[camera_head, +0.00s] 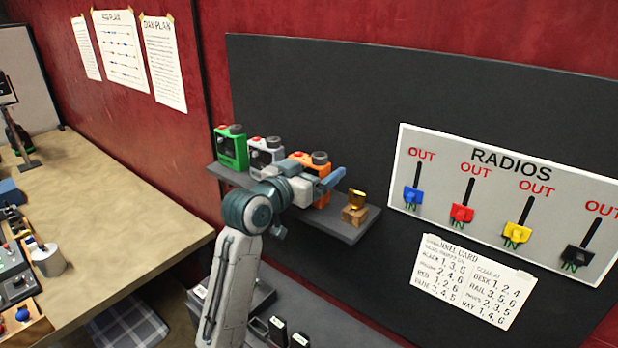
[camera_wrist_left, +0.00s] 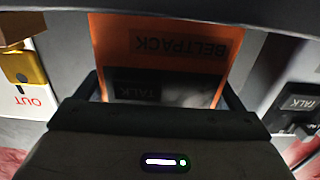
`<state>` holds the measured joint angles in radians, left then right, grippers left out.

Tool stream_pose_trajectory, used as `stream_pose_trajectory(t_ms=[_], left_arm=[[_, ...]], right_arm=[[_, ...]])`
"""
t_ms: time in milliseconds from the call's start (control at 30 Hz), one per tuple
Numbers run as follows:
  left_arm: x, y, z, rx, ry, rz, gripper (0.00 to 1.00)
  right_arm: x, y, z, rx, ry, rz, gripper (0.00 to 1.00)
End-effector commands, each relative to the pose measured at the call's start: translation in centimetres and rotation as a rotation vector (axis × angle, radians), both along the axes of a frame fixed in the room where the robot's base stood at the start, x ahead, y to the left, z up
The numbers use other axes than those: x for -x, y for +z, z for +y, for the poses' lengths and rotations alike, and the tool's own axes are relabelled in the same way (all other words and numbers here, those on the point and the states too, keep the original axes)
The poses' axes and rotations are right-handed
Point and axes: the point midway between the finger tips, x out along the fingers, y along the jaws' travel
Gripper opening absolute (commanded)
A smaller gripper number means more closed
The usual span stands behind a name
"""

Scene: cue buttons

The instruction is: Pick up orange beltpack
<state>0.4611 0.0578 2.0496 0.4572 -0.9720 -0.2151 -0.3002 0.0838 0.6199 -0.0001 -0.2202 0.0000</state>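The orange beltpack (camera_head: 314,168) stands at the right of three beltpacks on a dark wall shelf (camera_head: 352,233). My left gripper (camera_head: 318,190) is in front of it, with one blue finger along its right side. In the left wrist view, the beltpack's orange face with its dark panel (camera_wrist_left: 168,40) lies between the two fingers (camera_wrist_left: 160,88). The fingers are spread about as wide as the beltpack. I cannot tell whether they press on its sides. My gripper hides its lower part in the head view. My right gripper is not in view.
A grey-white beltpack (camera_head: 262,155) stands close on the left, then a green one (camera_head: 231,148). A gold object on a wooden block (camera_head: 354,215) stands to the right on the shelf. A RADIOS panel (camera_head: 500,165) with coloured levers is on the wall further right.

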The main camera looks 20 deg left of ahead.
Motion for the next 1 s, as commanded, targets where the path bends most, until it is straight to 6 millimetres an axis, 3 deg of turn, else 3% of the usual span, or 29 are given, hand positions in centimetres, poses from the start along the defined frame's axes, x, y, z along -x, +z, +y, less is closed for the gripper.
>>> stream_pose_trajectory(t_ms=[33, 200, 567, 900, 1000], left_arm=[[0.0, 0.0, 0.0, 0.0, 0.0, 0.0, 0.78], [0.0, 0.1, 0.0, 0.001, 0.0, -0.002, 0.49], [0.0, 0.5, 0.0, 0.0, 0.0, -0.004, 0.49], [0.0, 3.4, 0.0, 0.0, 0.0, -0.009, 0.49], [1.9, 3.4, -0.6, 0.001, -0.002, -0.007, 0.49]], right_arm=[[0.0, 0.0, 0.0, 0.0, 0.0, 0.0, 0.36], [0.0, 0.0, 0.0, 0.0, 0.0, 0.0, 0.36], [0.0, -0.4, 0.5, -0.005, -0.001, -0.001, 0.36], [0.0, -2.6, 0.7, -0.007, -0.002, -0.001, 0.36], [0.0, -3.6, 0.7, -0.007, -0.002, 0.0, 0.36]])
